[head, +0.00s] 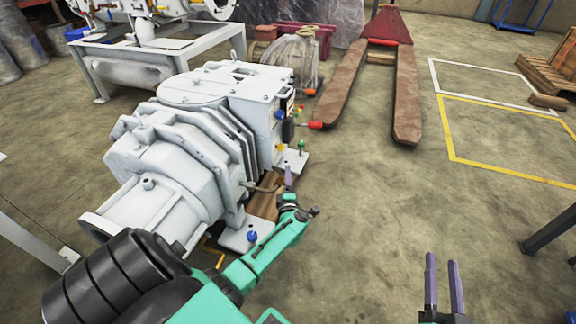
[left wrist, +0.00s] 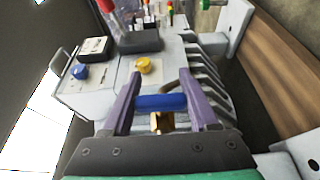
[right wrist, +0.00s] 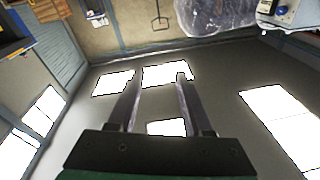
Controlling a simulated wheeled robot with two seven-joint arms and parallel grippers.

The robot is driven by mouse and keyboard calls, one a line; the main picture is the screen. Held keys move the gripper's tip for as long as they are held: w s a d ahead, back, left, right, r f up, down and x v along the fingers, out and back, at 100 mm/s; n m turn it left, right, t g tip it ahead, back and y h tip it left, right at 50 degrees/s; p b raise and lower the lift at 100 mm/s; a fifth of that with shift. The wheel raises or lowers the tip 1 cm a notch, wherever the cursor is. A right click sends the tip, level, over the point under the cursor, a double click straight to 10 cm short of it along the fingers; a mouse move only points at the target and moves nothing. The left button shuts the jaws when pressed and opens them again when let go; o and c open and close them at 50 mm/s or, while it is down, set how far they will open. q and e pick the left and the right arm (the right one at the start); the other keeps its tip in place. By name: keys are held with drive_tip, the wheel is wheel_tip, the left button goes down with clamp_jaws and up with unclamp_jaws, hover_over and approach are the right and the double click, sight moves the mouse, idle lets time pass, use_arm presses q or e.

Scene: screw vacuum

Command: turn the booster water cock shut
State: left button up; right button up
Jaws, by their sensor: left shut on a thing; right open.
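In the left wrist view a blue handle (left wrist: 160,102) on a brass cock body (left wrist: 163,122) lies crosswise between the purple fingers of my left gripper (left wrist: 164,100). The gripper is shut on this blue handle, whose ends touch or nearly touch both fingers. In the head view my left gripper (head: 289,178) is low beside the right side of the pale grey pump (head: 180,140), and the handle is hidden there. My right gripper (head: 443,285) is open and empty over the floor; its fingers also stand apart in the right wrist view (right wrist: 157,95).
A yellow knob (left wrist: 149,65) and a blue knob (left wrist: 79,71) sit on the pump beyond the left fingers. A red-tipped lever (head: 314,125) sticks out from the pump. A pallet truck (head: 405,95) stands behind. The floor (head: 390,210) right of the pump is clear.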

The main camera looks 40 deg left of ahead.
drive_tip(key=shift+g, duration=0.7)
drive_tip(key=f, duration=0.1)
drive_tip(key=s+f, duration=0.1)
drive_tip(key=f, duration=0.2)
drive_tip(key=shift+s+a, duration=0.15)
drive_tip(key=shift+s, duration=0.25)
use_arm(q)
drive_tip(key=o, duration=1.4)
drive_tip(key=shift+s+d, duration=0.1)
drive_tip(key=shift+d, duration=0.05)
